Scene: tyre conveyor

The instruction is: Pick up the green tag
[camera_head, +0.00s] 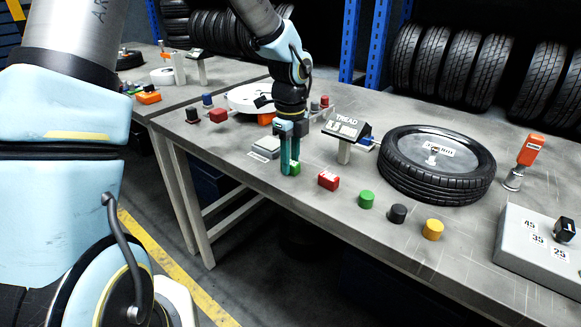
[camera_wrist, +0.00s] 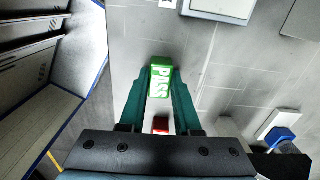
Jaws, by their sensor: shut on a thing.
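The green tag (camera_wrist: 160,78) reads "PASS" in white and sits between the two teal fingers of my gripper (camera_wrist: 158,95) in the wrist view. In the head view the tag (camera_head: 295,168) shows only in part, behind the fingertips of my gripper (camera_head: 289,168), which points down near the table's front edge. My gripper is shut on the tag. I cannot tell whether the tag touches the table. A red tag (camera_head: 328,181) lies to the right of my gripper, and a red thing (camera_wrist: 160,124) shows between the fingers in the wrist view.
Green (camera_head: 366,200), black (camera_head: 398,214) and yellow (camera_head: 433,229) cylinders line the front edge. A tyre (camera_head: 436,190), a "TREAD" display (camera_head: 347,126) and a grey box (camera_head: 540,262) stand to the right. A grey pad (camera_head: 266,147) lies left of my gripper.

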